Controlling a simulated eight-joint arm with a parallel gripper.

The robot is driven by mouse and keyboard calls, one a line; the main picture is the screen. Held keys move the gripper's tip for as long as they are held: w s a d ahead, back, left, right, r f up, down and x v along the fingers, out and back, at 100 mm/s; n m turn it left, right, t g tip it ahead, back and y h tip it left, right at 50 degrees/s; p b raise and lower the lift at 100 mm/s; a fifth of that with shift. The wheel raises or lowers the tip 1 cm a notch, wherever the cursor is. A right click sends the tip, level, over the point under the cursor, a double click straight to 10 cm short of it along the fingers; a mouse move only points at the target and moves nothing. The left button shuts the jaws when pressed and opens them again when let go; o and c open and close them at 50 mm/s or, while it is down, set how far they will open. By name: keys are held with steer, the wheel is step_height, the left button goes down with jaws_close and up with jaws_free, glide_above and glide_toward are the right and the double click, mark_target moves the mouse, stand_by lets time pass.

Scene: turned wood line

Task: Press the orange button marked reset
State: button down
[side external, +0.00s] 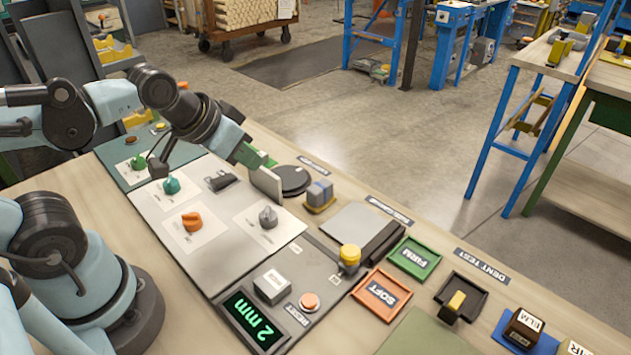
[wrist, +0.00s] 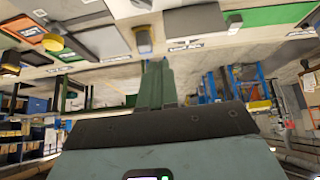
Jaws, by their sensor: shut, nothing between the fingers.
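The orange button (side external: 309,301) is a small round button on the grey panel at the front of the bench, with a small label (side external: 297,315) beside it that appears to read reset. A white block-like key (side external: 272,287) and a green-lit display reading 2 mm (side external: 254,322) are close to it. My gripper (side external: 272,162) is shut and empty, raised over the back of the panel, well apart from the button. In the wrist view its green fingers (wrist: 155,75) are together and point away over the bench edge. I cannot make out the button in the wrist view.
A yellow knob (side external: 349,255), an orange-rimmed SOFT tray (side external: 381,294) and a green FIRM tray (side external: 414,257) lie right of the button. Teal (side external: 171,185), orange (side external: 192,221) and grey (side external: 268,217) knobs stand on the panel.

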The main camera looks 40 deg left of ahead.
steer(key=d+r+n+g+h, duration=0.1)
steer(key=d+n+g, duration=0.3)
steer(key=d+n, duration=0.5)
steer(key=r+n+g+y, duration=0.1)
steer(key=r+n+g, duration=0.15)
steer(key=n, duration=0.65)
glide_above(309, 299)
steer(key=shift+f+g, duration=0.25)
steer(key=shift+f, duration=0.15)
steer(key=shift+f, duration=7)
